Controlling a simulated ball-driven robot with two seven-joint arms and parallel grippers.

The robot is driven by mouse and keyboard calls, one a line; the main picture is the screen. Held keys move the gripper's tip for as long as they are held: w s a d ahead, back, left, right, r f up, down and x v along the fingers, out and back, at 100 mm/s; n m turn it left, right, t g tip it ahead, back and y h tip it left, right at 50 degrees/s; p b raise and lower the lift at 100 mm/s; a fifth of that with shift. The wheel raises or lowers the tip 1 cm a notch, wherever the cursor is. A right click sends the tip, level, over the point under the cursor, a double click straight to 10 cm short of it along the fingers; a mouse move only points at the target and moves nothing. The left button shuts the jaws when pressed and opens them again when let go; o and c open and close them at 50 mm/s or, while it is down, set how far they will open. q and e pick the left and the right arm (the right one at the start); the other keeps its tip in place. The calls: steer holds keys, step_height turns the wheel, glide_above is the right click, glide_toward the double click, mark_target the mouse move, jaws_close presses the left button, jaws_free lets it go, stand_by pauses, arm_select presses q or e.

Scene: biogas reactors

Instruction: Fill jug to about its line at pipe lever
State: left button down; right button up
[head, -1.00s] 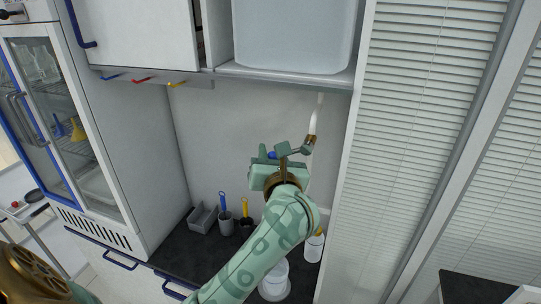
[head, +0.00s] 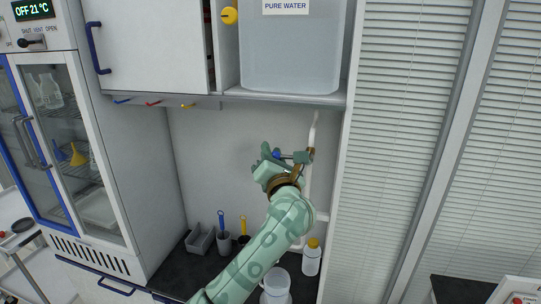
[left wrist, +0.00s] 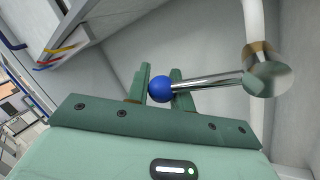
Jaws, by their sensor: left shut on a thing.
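My left gripper (head: 274,155) is shut on the blue ball knob (left wrist: 160,88) of the pipe lever. The lever's metal rod (left wrist: 208,80) runs right from the knob to a brass-coloured valve (left wrist: 262,70) on the white pipe (head: 314,135). In the head view the lever lies roughly level. The pale, see-through jug (head: 274,284) stands on the dark counter below, partly hidden by my left arm. I cannot make out its line, its water level or any stream. My right gripper is out of view.
The large clear tank marked PURE WATER (head: 290,50) sits on the shelf above. A yellow-capped bottle (head: 311,260) stands right of the jug. A grey tray (head: 200,240) and holders with blue and yellow tools (head: 224,240) stand left on the counter.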

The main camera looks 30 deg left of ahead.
arm_select(q)
steer(key=c, duration=1.2)
jaws_free()
steer(key=shift+r, duration=0.55)
steer(key=shift+w+d+f, duration=0.1)
steer(key=shift+d+f, duration=0.1)
steer(key=shift+d, duration=0.05)
steer(key=v, duration=1.6)
steer(key=shift+f, duration=0.2)
